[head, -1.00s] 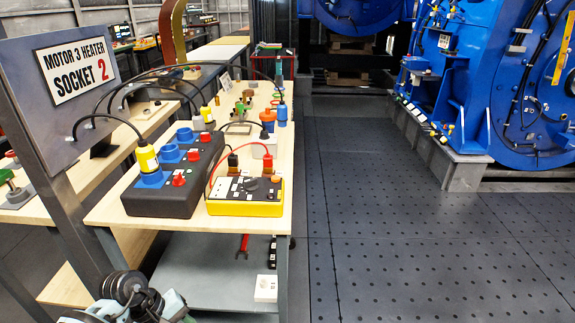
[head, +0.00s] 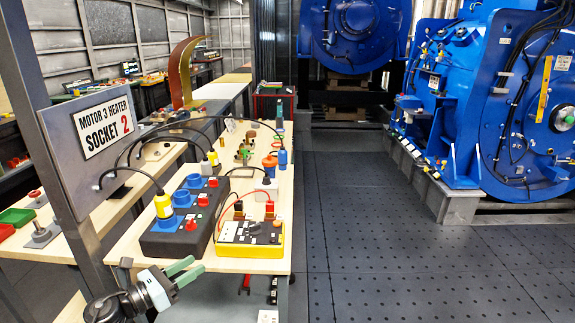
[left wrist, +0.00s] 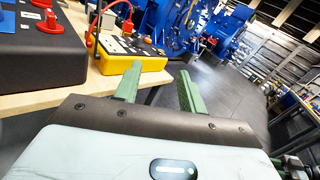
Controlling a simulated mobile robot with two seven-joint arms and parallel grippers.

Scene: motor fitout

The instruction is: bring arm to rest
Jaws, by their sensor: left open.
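My left gripper (head: 189,271) is in the lower left of the head view, in front of the workbench's near edge. Its two green fingers are apart, with nothing between them. In the left wrist view the open fingers (left wrist: 156,85) point toward the bench edge and the floor beyond. My right gripper does not show in either view.
The workbench (head: 128,250) carries a black socket box (head: 165,243) with a yellow plug (head: 163,206) and a yellow meter (head: 251,237) with leads. A sign panel (head: 105,135) stands at left. Blue motors (head: 480,110) stand at right. The grey floor (head: 390,260) between is clear.

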